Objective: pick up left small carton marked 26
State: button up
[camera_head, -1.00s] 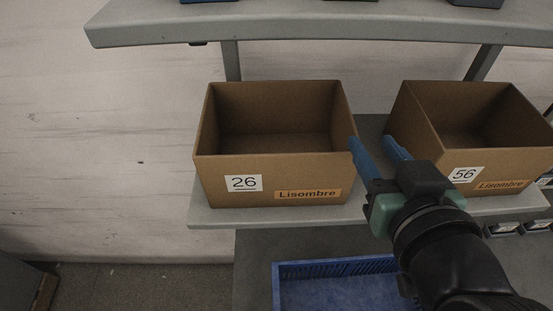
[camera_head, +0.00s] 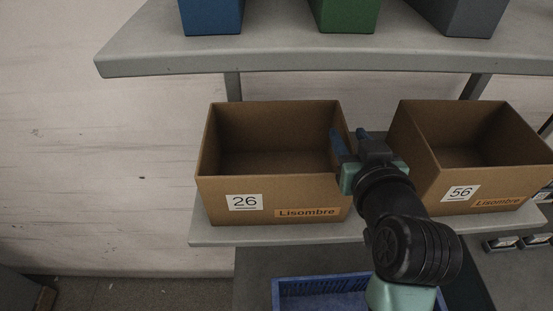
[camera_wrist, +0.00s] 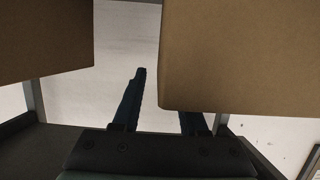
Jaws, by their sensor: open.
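The small carton marked 26 (camera_head: 278,190) is an open-topped brown box at the left of the lower shelf. It is upright and looks empty, with a "Lisombre" label. My gripper (camera_head: 348,131) is open at its right side wall. The left finger shows against the carton's opening and the right finger lies over the gap to the right. In the wrist view, a brown carton side covers the tip of one finger of my gripper (camera_wrist: 165,95), while the other finger shows in the gap between two cartons. Contact with the wall cannot be told.
A similar carton marked 56 (camera_head: 480,190) stands to the right, across a narrow gap. The upper shelf (camera_head: 290,58) overhangs with blue, green and grey bins. A blue crate (camera_head: 320,284) sits below the lower shelf (camera_head: 225,236). The wall left of the shelves is bare.

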jog(key=shift+w+f, duration=0.1)
jog(key=shift+w, duration=0.15)
grip_shut()
dwell(1.3)
